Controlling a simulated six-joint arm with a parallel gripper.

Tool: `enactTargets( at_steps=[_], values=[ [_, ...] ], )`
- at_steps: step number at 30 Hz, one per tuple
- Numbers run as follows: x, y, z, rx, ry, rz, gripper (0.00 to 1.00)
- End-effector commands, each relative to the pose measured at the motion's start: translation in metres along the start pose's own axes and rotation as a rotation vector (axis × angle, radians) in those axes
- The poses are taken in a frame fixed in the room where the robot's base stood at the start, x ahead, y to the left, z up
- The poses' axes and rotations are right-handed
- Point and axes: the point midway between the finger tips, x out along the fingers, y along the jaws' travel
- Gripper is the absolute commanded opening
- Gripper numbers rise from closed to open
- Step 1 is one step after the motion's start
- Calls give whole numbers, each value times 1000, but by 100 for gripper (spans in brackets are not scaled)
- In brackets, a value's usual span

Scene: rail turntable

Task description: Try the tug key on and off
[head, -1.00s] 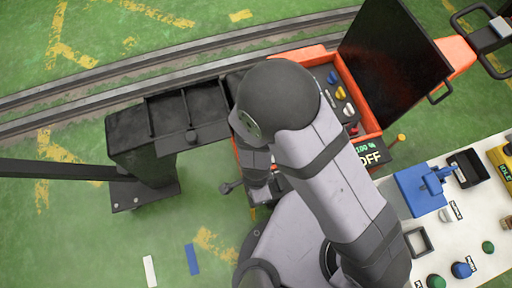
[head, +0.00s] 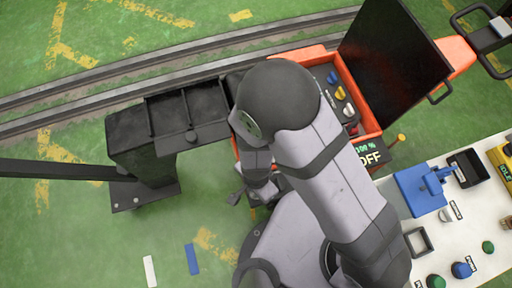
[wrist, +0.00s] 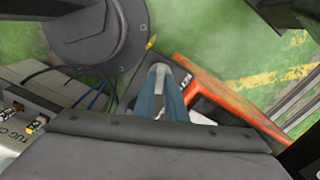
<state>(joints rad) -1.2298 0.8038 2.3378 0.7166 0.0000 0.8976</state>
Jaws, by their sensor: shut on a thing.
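The orange tug (head: 373,120) stands beside the rails with its black lid (head: 392,52) raised. Its small displays (head: 371,157) read 100 % and OFF. My arm covers the near part of the tug in the head view. In the wrist view my gripper (wrist: 158,82) is shut low beside the orange body (wrist: 215,88). A pale grey end shows between the fingertips. It appears to be the tug key, mostly hidden by the fingers, and its exact angle cannot be told. In the head view the fingertips are hidden.
Blue, yellow and red knobs (head: 340,93) sit inside the tug's open box. A white table (head: 405,222) at the lower right holds a blue fixture (head: 418,190) and several small parts. A black stand with bins (head: 140,140) is to the left. Green floor lies between.

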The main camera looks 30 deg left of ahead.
Motion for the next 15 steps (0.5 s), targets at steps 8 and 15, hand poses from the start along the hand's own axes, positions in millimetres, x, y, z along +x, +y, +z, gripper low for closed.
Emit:
enactTargets(
  at_steps=[8,15],
  values=[
    [0,0,0,-265,0,0,0],
    [0,0,0,-494,0,0,0]
  ],
)
